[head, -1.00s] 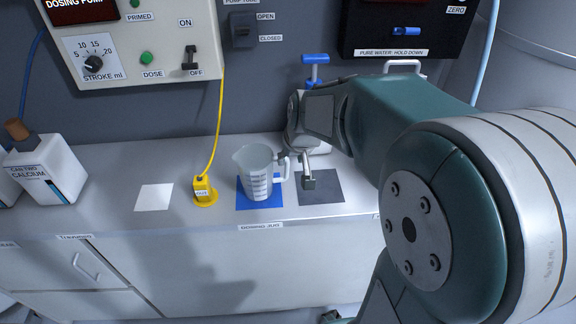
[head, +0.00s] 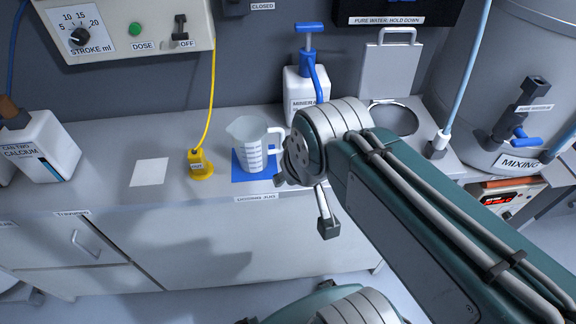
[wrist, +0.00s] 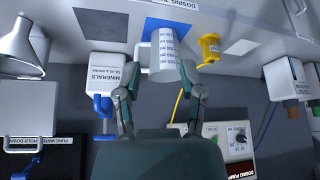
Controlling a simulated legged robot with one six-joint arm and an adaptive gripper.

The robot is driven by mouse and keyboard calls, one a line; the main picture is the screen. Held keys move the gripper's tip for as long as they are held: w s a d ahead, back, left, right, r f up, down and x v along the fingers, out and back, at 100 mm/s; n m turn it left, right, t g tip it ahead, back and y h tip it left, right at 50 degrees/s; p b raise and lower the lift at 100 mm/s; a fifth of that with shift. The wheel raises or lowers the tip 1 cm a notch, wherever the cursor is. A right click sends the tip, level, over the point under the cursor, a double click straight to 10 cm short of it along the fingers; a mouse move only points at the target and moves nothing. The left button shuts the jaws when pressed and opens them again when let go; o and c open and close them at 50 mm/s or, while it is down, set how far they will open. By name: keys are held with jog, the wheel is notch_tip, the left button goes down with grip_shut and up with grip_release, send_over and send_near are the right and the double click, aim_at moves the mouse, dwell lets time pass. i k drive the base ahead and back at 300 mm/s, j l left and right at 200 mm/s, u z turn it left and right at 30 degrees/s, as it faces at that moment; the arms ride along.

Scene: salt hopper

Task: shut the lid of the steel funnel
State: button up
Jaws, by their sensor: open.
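The steel funnel (head: 419,107) is set in the bench top at the right in the head view, showing a round dark opening. My arm hides part of its near side. Its flat square lid (head: 390,72) stands upright behind the opening, handle at the top, so the funnel is open. The lid also shows upside down at the left in the wrist view (wrist: 28,108). My gripper (head: 304,205) is open and empty, left of the funnel and near the bench's front edge. In the wrist view its fingers (wrist: 160,66) are spread, with the jug beyond them.
A measuring jug (head: 248,145) stands on a blue mat close left of my gripper. A white minerals bottle (head: 302,92) with a blue pump stands behind my wrist. A hose fitting (head: 437,146) and the mixing tank (head: 490,85) are right of the funnel.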

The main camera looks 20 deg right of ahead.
aim_at(388, 70)
jog(key=z, duration=1.3)
